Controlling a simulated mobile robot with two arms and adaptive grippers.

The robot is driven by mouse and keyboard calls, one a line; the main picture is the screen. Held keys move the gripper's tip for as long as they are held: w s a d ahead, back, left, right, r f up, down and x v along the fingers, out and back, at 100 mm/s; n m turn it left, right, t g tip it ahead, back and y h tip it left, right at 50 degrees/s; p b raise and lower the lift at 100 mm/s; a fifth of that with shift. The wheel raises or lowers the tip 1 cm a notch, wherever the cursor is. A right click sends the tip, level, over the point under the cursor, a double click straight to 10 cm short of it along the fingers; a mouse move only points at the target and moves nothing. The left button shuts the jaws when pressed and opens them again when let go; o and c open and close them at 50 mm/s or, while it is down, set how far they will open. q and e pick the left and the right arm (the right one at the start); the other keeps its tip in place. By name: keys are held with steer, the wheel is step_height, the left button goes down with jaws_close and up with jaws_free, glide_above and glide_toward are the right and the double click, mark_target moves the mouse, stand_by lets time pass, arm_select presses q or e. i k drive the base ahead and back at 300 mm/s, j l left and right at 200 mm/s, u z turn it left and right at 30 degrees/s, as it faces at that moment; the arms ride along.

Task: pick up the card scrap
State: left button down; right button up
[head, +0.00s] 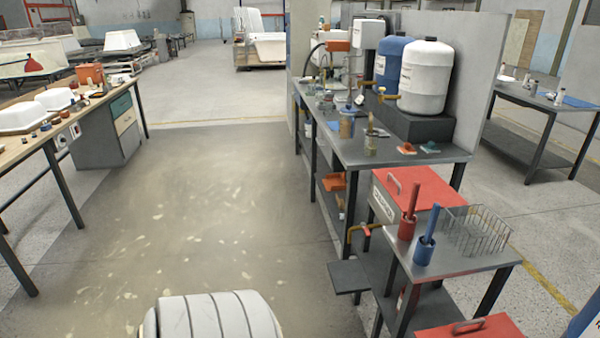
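I cannot make out the card scrap for certain in the head view. Several small pale patches (150,237) lie on the brownish floor area; they are too small to tell whether they are scraps or stains. Neither of my grippers is in view. A white ribbed part at the bottom edge appears to be part of my own body.
A metal bench (400,157) with a white tank (426,80) and a blue tank (391,62) stands right of centre. A lower side table (470,262) holds red and blue holders and a wire rack (477,232). A wooden-topped workbench (25,150) is at left. The floor between is open.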

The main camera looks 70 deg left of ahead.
mark_target(342, 201)
steer(key=u, duration=1.95)
steer(key=i+j+u, duration=0.15)
steer(key=i+u, duration=0.55)
steer(key=i, duration=2.5)
